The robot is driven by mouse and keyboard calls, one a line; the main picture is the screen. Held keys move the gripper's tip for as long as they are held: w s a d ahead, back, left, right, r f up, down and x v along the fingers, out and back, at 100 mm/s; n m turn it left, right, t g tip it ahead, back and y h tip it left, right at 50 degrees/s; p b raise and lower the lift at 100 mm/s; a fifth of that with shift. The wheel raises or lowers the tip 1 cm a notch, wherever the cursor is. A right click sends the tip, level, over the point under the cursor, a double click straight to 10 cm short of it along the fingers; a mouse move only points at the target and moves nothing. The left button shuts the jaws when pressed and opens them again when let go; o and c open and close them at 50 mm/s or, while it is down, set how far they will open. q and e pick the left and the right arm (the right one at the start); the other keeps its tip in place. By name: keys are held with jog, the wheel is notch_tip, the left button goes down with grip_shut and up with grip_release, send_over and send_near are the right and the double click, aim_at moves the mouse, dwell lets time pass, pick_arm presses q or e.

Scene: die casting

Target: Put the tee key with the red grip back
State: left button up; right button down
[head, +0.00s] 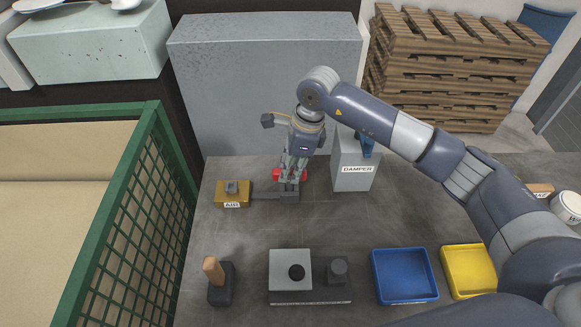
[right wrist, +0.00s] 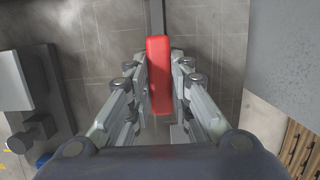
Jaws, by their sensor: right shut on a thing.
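The tee key's red grip (right wrist: 158,75) is between the two fingers of my right gripper (right wrist: 159,88) in the right wrist view, and the fingers are shut on it. In the head view the red grip (head: 304,174) shows on both sides of my right gripper (head: 290,176). The gripper points down over a small dark grey block (head: 289,196), which a grey bar joins to a mustard-yellow labelled block (head: 232,200). The key's shaft is hidden below the grip, and I cannot tell whether it touches the dark block. My left gripper is out of view.
A grey box labelled DAMPER (head: 355,176) stands just right of the gripper. A big grey cabinet (head: 265,80) is behind. In front are a wooden-handled tool (head: 215,278), a grey plate fixture (head: 290,268), a blue tray (head: 404,299) and a yellow tray (head: 468,292). Green mesh (head: 135,235) borders the left.

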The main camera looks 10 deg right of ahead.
jog(key=shift+f, duration=0.25)
jog(key=c, duration=1.4)
grip_release()
jog(key=shift+o, duration=0.2)
jog(key=shift+r, duration=0.1)
jog(key=v, duration=1.1)
jog(key=shift+r, duration=0.4)
